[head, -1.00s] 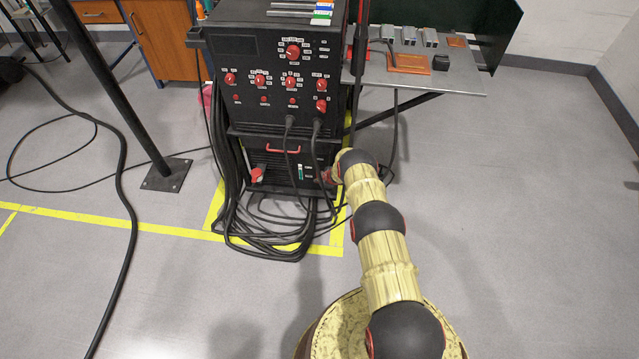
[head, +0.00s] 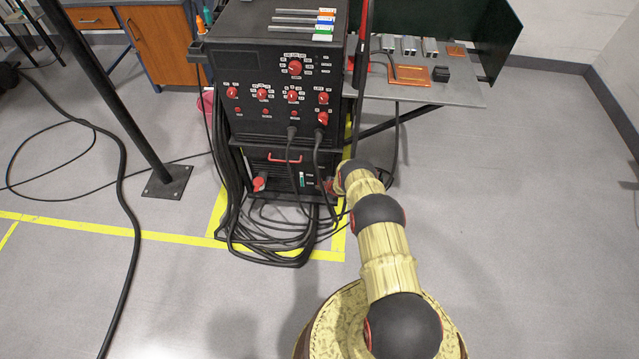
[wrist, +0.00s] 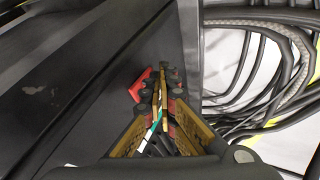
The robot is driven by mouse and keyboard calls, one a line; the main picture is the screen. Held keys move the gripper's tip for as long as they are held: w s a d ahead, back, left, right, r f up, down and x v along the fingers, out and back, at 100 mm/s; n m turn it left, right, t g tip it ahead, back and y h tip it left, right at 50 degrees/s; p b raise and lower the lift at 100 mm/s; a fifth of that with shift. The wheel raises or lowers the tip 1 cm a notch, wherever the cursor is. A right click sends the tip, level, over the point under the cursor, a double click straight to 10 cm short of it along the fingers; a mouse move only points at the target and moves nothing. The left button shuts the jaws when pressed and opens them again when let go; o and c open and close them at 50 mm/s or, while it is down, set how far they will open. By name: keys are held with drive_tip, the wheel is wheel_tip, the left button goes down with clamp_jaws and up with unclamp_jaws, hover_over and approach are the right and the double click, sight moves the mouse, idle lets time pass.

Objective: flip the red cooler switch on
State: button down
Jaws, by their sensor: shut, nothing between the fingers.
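The black cooler unit (head: 275,172) sits low under the control panel in the head view. I cannot single out its red switch there. A small red patch (head: 327,186) shows at its right side near my arm's end, too small to identify. In the wrist view my gripper (wrist: 168,78) is shut and empty, its fingertips close to the dark casing. A red bent part (wrist: 140,86) lies just left of the fingertips. I cannot tell whether it is the switch or the handle, or whether the fingers touch it.
A red handle (head: 285,159) and a red cap (head: 259,184) are on the cooler's front. Black cables (head: 270,245) hang and coil around it. The upper panel (head: 280,90) carries several red knobs. A metal table (head: 450,95) stands at right. Floor at right is clear.

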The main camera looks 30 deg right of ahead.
drive_tip(key=shift+f, duration=0.15)
drive_tip(key=shift+r+p, duration=0.45)
drive_tip(key=shift+r, duration=0.4)
